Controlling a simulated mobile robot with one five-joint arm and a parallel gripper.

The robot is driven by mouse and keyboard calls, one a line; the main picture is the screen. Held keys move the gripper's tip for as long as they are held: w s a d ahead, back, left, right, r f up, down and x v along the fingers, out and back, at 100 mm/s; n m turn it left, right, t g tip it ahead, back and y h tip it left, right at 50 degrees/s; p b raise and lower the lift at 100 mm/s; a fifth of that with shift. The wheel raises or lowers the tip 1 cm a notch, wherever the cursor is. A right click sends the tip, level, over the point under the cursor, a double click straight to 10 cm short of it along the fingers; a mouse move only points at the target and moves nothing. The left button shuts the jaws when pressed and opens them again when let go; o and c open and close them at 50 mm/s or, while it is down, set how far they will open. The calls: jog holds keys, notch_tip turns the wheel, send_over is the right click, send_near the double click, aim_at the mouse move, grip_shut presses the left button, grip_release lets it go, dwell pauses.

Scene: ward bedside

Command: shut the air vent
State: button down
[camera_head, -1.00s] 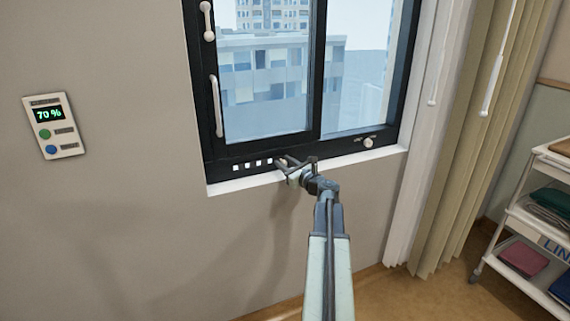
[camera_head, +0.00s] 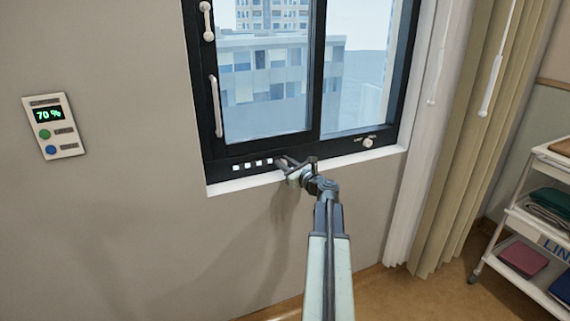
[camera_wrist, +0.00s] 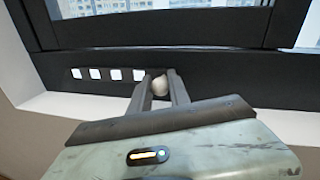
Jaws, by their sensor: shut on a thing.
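The air vent is a row of several small white slots (camera_head: 252,164) in the black lower rail of the window frame. In the wrist view the slots (camera_wrist: 108,74) lie just left of a round pale knob (camera_wrist: 160,85). My gripper (camera_wrist: 158,82) has its two grey fingers on either side of this knob and is shut on it. In the head view my gripper (camera_head: 288,162) is at the right end of the slots and hides the knob. Part of the vent strip right of the knob is hidden by the finger or looks plain black.
A second round knob (camera_head: 368,142) sits further right on the same rail. A white sill (camera_head: 245,186) runs below. White handles (camera_head: 216,106) are on the window's left side. A wall panel (camera_head: 54,126) reads 70 %. Curtains (camera_head: 455,140) and a trolley (camera_head: 530,225) stand at right.

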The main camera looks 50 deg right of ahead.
jog(key=shift+w+r, duration=0.1)
dwell(0.3)
jog(key=shift+w+a, duration=0.25)
jog(key=shift+a, duration=0.4)
jog(key=shift+w+a, duration=0.25)
jog(key=shift+a, duration=0.35)
jog(key=c, duration=1.2)
grip_release()
jog(key=s+a, duration=0.1)
jog(key=s, duration=0.7)
jog(key=shift+a, duration=0.2)
